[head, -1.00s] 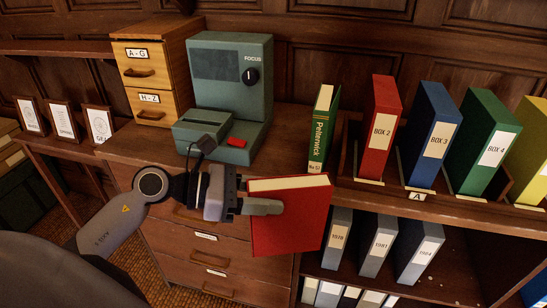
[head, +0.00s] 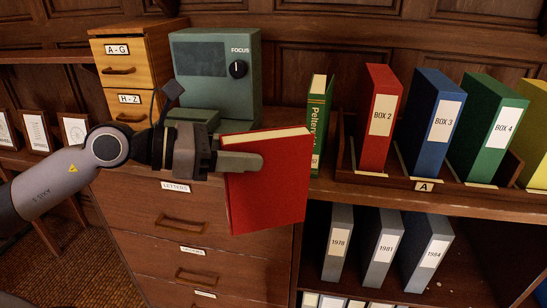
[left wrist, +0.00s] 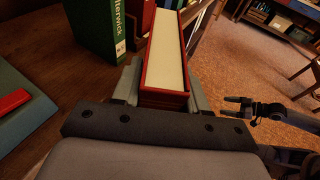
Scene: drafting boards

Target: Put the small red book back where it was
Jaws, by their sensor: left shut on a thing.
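The small red book (head: 268,185) is held upright and slightly tilted in front of the cabinet edge in the head view. My left gripper (head: 240,162) is shut on it from the left side. In the left wrist view the book (left wrist: 166,60) points away from me between the fingers, its pale page edge facing up. The green Pelterwick book (head: 318,125) stands upright on the counter just behind and right of the red book. It also shows in the left wrist view (left wrist: 98,28).
A rack (head: 430,187) marked A holds red (head: 380,115), blue (head: 432,125) and green (head: 486,130) box files. A teal device (head: 215,75) and a wooden card drawer unit (head: 130,65) stand at the back left.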

